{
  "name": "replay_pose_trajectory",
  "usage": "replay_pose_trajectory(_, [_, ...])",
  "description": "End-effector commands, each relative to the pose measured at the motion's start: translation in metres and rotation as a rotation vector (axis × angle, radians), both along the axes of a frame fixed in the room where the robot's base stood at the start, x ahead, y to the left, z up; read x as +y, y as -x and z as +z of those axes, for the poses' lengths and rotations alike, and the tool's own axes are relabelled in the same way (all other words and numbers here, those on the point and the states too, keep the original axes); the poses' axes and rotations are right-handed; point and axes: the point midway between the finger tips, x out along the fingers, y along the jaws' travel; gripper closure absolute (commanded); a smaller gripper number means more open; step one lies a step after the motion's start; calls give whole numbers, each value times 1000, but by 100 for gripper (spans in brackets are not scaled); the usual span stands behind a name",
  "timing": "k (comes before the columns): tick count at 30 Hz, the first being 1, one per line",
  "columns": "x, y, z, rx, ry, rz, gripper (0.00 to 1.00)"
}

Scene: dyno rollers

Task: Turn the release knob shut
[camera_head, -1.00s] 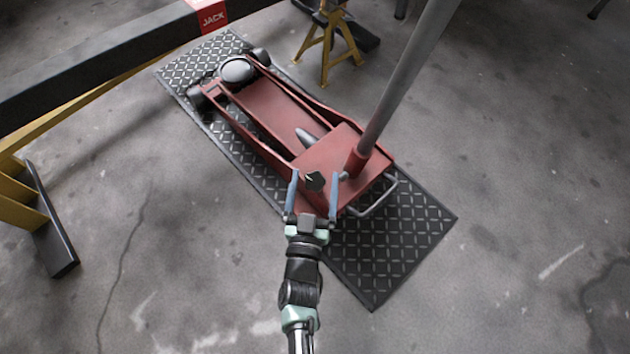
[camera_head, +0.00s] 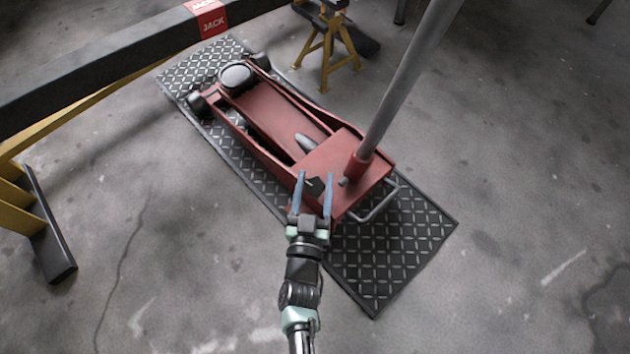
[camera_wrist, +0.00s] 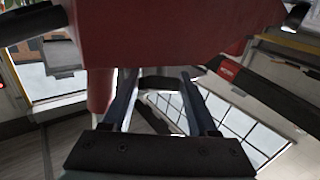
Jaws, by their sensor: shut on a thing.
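The red floor jack (camera_head: 331,160) lies on the treadplate mat, its grey handle (camera_head: 410,85) rising from a red socket. The black release knob (camera_head: 315,186) is at the jack's near end, left of the socket. My gripper (camera_head: 315,183) reaches it from the front, with one blue finger on each side. The gripper is shut on the knob. In the wrist view, the two fingers flank a dark piece (camera_wrist: 160,83), which looks like the knob, below the jack's red body (camera_wrist: 165,35). The knob's exact angle is hard to read.
A grey U-shaped bar (camera_head: 375,205) sticks out of the jack's near right side. The dark mat (camera_head: 385,260) extends to the right. A black beam marked JACK (camera_head: 110,50) on yellow legs crosses the upper left. A yellow stand (camera_head: 328,55) is behind. The concrete floor in front is clear.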

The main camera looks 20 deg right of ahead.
Motion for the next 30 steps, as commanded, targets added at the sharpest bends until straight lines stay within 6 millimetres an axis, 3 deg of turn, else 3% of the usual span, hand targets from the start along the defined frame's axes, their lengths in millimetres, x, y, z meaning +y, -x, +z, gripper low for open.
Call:
replay_pose_trajectory(11, [-1,1,-1,-39,-58,-91,96])
replay_pose_trajectory(30, [-3,3,-1,-170,-249,-402,96])
